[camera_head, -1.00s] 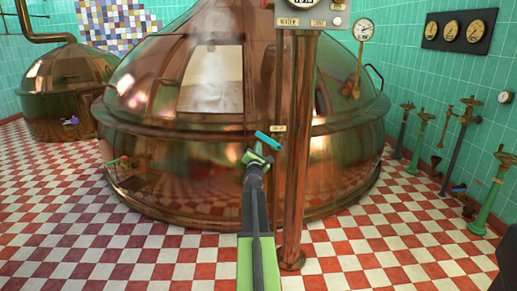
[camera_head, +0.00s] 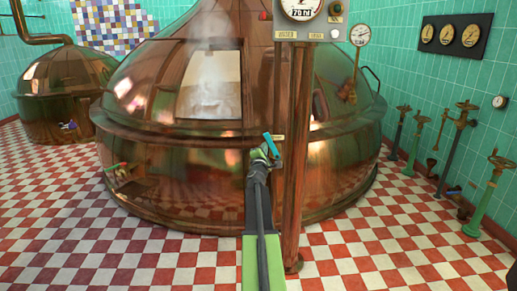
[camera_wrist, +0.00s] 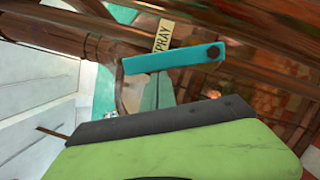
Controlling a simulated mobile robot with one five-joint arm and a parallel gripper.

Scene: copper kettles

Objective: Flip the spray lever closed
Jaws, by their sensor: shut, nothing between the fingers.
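The teal spray lever (camera_head: 270,145) is on the copper post in front of the large kettle. It stands tilted steeply, its upper end leaning left. In the wrist view the teal lever (camera_wrist: 172,59) lies across the picture, with its dark pivot at the right end and a label reading "PRAY" (camera_wrist: 163,36) just behind it. My gripper (camera_head: 259,155) is shut and empty, close to the left side of the lever. In the wrist view a green and black part of my gripper fills the bottom. I cannot tell whether it touches the lever.
The copper post (camera_head: 295,185) rises to a grey gauge panel (camera_head: 311,22). The big copper kettle (camera_head: 170,170) stands close behind. Green valve stands (camera_head: 484,196) line the right wall. The checkered floor (camera_head: 130,250) is clear at the front left.

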